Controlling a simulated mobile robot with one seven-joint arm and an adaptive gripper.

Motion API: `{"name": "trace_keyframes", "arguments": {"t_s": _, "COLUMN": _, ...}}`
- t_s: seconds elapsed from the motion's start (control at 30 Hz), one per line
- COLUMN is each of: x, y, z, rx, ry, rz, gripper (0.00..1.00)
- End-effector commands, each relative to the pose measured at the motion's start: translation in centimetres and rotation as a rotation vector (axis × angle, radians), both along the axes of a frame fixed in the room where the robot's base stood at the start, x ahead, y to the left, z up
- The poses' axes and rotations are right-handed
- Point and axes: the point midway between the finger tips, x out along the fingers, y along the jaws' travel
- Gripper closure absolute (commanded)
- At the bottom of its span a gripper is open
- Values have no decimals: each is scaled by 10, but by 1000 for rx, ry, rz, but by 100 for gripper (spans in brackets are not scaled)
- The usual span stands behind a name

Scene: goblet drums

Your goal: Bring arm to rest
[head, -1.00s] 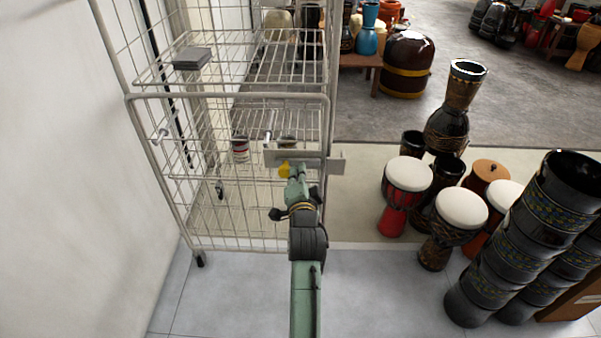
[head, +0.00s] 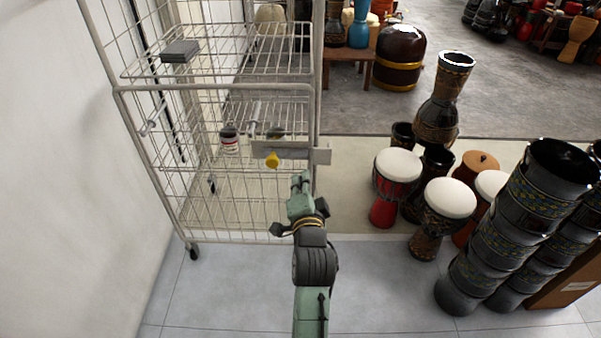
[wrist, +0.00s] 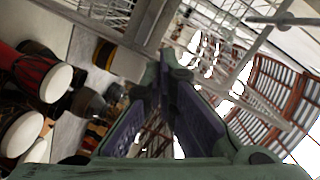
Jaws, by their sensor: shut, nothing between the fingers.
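My green and black arm reaches up from the bottom of the head view, in front of the wire rack (head: 216,88). My gripper (head: 302,178) is at its far end, just short of a pale flat bar (head: 292,153) at the rack's front. In the wrist view my gripper (wrist: 175,72) has its two dark fingers meeting at the tips, with nothing seen between them. A small yellow object (head: 272,161) shows just left of the gripper, apart from it.
A can (head: 229,141) and a grey flat block (head: 180,51) sit on the rack's shelves. White-topped goblet drums (head: 397,166) and tall stacked black drums (head: 525,215) stand to the right. The tiled floor (head: 225,290) before the rack is clear.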

Motion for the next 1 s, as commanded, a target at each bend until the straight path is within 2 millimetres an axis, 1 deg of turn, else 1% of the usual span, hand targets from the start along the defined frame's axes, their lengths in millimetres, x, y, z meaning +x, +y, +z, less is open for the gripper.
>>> {"name": "trace_keyframes", "arguments": {"t_s": 0.03, "x": -5, "y": -1, "z": 0, "rx": 0, "ry": 0, "rz": -1, "gripper": 100}}
{"name": "trace_keyframes", "arguments": {"t_s": 0.17, "x": -10, "y": -1, "z": 1, "rx": 0, "ry": 0, "rz": 0, "gripper": 100}}
{"name": "trace_keyframes", "arguments": {"t_s": 0.67, "x": -10, "y": -1, "z": 2, "rx": 0, "ry": 0, "rz": 1, "gripper": 100}}
{"name": "trace_keyframes", "arguments": {"t_s": 0.77, "x": -1, "y": -1, "z": 11, "rx": -76, "ry": -15, "rz": 6, "gripper": 100}}
{"name": "trace_keyframes", "arguments": {"t_s": 0.83, "x": 10, "y": -1, "z": 25, "rx": -195, "ry": -32, "rz": 12, "gripper": 100}}
{"name": "trace_keyframes", "arguments": {"t_s": 0.97, "x": 37, "y": -3, "z": 62, "rx": -511, "ry": -70, "rz": 18, "gripper": 100}}
{"name": "trace_keyframes", "arguments": {"t_s": 1.0, "x": 44, "y": -4, "z": 74, "rx": -608, "ry": -78, "rz": 17, "gripper": 100}}
